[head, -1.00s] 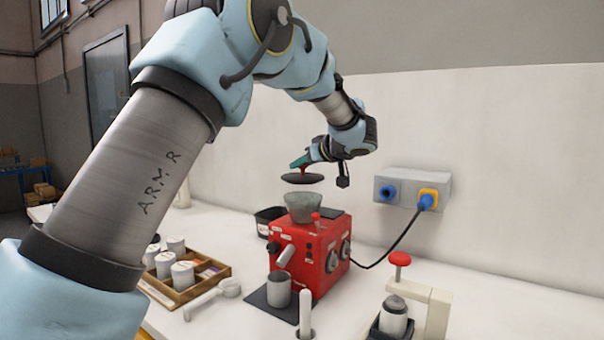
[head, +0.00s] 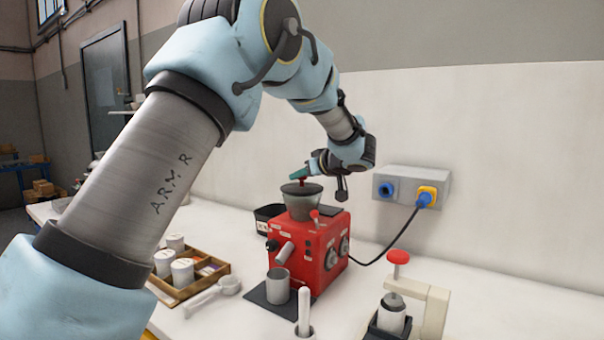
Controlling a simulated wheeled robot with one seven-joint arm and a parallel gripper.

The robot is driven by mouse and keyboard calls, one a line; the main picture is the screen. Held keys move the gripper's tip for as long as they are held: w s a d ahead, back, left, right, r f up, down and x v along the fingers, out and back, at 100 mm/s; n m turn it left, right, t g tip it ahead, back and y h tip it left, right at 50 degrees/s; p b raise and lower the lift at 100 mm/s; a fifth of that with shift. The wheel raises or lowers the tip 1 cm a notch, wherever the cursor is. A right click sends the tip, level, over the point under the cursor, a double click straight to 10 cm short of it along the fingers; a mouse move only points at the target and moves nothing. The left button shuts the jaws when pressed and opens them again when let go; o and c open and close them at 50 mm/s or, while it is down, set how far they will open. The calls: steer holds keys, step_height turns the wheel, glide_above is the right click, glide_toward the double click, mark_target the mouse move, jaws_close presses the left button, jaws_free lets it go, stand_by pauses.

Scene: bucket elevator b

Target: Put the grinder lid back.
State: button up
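The red grinder (head: 308,250) stands on the white counter with a grey hopper (head: 302,206) on top. The dark round lid (head: 301,188) is at the hopper's mouth and covers it from this view; I cannot tell whether it is fully seated.
A metal cup (head: 278,286) stands on a dark mat before the grinder. A wooden tray (head: 190,290) with white jars is at left, beside a white scoop (head: 213,295). A press with a red knob (head: 397,258) is at right. A cable runs to the wall socket box (head: 411,188).

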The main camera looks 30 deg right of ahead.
steer(key=o, duration=0.5)
steer(key=shift+c, duration=0.2)
steer(key=shift+r, duration=0.6)
steer(key=b+v, duration=0.3)
steer(key=v, duration=0.9)
steer(key=w+a+h, duration=0.1)
steer(key=w+a, duration=0.1)
steer(key=w, duration=0.1)
steer(key=w+a+t+h, duration=0.1)
steer(key=w+a, duration=0.1)
steer(key=w, duration=0.2)
steer(key=w+a+m+h, duration=0.1)
steer(key=w+a, duration=0.2)
steer(key=w, duration=0.1)
steer(key=shift+w+t, duration=0.1)
steer(key=shift+t, duration=0.3)
steer(key=w+a+f+m+g+h, duration=0.2)
steer(key=a+f+m+g+h, duration=0.15)
steer(key=a+f, duration=0.85)
steer(key=s+a+f+g+y, duration=0.1)
steer(key=s+a+f+g, duration=0.2)
steer(key=s+a, duration=0.4)
steer(key=s+a+f+n+g+y, duration=0.1)
steer(key=s+a+f+g+y, duration=0.1)
steer(key=s+a+f, duration=0.4)
steer(key=s+a+f+n+g+y, duration=0.1)
steer(key=s+a+f+g, duration=0.4)
steer(key=s+a, duration=0.4)
steer(key=a, duration=0.5)
steer(key=shift+y, duration=0.35)
